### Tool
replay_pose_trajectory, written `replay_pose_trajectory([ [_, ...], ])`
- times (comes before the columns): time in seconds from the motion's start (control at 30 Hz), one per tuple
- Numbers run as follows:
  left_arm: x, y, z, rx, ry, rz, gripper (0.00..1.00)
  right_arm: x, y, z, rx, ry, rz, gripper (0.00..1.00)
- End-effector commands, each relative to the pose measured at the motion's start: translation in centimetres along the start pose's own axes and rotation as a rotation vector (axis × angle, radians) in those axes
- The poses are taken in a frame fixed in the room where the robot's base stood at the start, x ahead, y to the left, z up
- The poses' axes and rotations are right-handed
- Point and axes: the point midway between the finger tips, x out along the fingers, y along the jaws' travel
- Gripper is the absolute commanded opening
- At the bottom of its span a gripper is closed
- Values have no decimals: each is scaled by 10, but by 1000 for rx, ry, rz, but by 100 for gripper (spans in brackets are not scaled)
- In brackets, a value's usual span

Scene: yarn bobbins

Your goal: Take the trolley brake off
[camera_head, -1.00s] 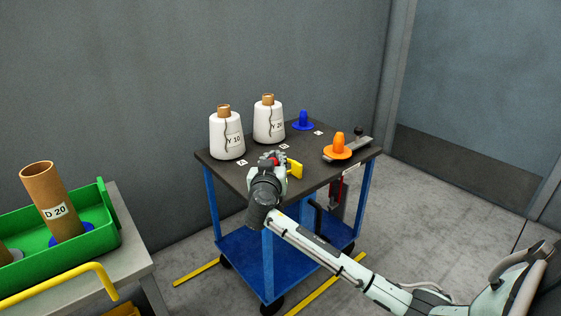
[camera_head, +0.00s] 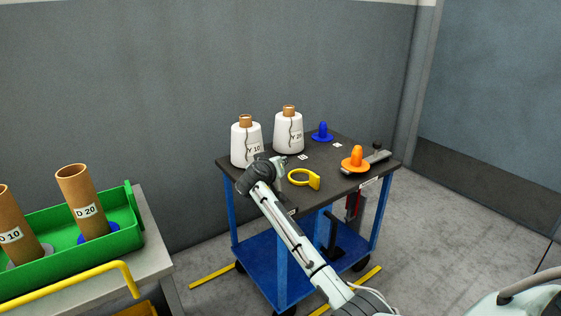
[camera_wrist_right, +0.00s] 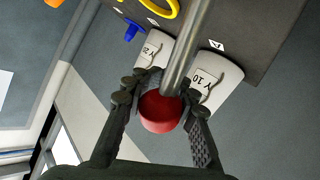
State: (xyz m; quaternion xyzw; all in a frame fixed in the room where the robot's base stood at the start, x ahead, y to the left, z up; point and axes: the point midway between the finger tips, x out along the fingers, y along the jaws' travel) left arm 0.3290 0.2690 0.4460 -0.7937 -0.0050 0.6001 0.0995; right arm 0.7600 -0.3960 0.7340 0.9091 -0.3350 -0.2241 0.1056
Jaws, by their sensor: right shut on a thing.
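The trolley (camera_head: 228,160) has a dark top, blue legs and a blue lower shelf. My right gripper (camera_head: 273,168) is over the near left part of its top, close to the white bobbins. In the right wrist view a red knob (camera_wrist_right: 160,112) on the end of a grey metal rod (camera_wrist_right: 188,50) sits between the fingers of my right gripper (camera_wrist_right: 165,88), which are shut on it. The knob is hidden in the head view. The rod's far end is out of the wrist picture, so I cannot tell where it joins. My left gripper is not in view.
A green tray (camera_head: 125,238) with brown tubes is at the left.

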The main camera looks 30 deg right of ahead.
Motion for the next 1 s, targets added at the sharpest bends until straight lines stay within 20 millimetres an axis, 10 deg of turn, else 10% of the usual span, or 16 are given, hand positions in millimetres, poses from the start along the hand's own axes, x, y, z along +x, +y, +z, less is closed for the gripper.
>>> replay_pose_trajectory([
  [0.6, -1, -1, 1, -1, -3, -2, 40, 5, -8, 14, -4, -21, -4, 0],
  [0.63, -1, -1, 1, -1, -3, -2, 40, 5, -8, 14, -4, -22, -4, 25],
  [0.8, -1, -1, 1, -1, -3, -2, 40, 4, -6, 11, -3, -15, -2, 46],
  [1.0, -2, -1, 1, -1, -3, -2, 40, 4, -5, 8, -2, -10, -1, 47],
])
